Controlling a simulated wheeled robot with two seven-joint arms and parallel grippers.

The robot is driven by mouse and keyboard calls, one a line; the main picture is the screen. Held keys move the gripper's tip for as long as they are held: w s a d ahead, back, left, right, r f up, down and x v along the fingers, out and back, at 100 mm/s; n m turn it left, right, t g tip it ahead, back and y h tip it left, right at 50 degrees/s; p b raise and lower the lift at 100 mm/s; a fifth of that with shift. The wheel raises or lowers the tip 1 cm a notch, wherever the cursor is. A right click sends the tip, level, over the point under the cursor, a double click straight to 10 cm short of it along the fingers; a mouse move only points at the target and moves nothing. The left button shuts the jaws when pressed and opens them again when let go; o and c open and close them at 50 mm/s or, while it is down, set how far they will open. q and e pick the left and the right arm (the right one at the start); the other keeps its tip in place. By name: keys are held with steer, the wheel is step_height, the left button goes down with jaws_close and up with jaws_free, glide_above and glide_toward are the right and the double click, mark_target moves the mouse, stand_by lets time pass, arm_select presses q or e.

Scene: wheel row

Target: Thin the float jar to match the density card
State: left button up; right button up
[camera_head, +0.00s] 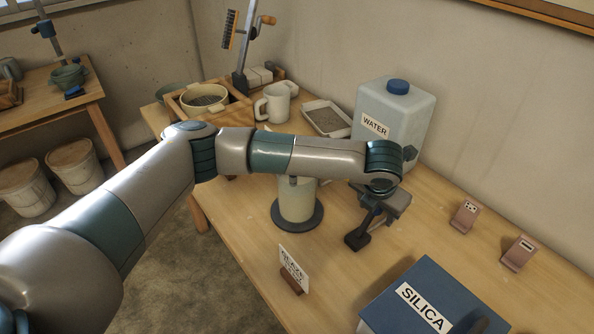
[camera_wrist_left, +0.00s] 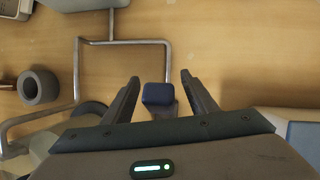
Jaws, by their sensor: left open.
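My left gripper (camera_head: 366,226) hangs over the table in front of the water jug (camera_head: 412,103), with its jaws apart. In the left wrist view, the open fingers (camera_wrist_left: 154,95) have a small dark blue block (camera_wrist_left: 158,94) between or beyond them; I cannot tell whether they touch it. A pale jar (camera_head: 297,203), apparently the float jar, stands upright on a dark round base (camera_head: 299,222). My left arm passes in front of its top, so its contents are hidden. A white card (camera_head: 293,267) stands in a wooden holder near the front edge; its print is hard to read.
A blue SILICA box (camera_head: 400,286) stands at the front right. Two small pinkish stands (camera_head: 465,216) (camera_head: 519,254) sit at the right. A mug (camera_head: 273,103), a tray of grey material (camera_head: 327,118) and a wooden crate (camera_head: 238,112) are behind my arm. A bent metal rod (camera_wrist_left: 78,75) shows in the wrist view.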

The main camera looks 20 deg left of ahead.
arm_select(q)
steer(key=shift+r, duration=0.15)
steer(key=shift+p+v, duration=0.6)
steer(key=shift+v, duration=2.8)
steer(key=shift+r, duration=0.1)
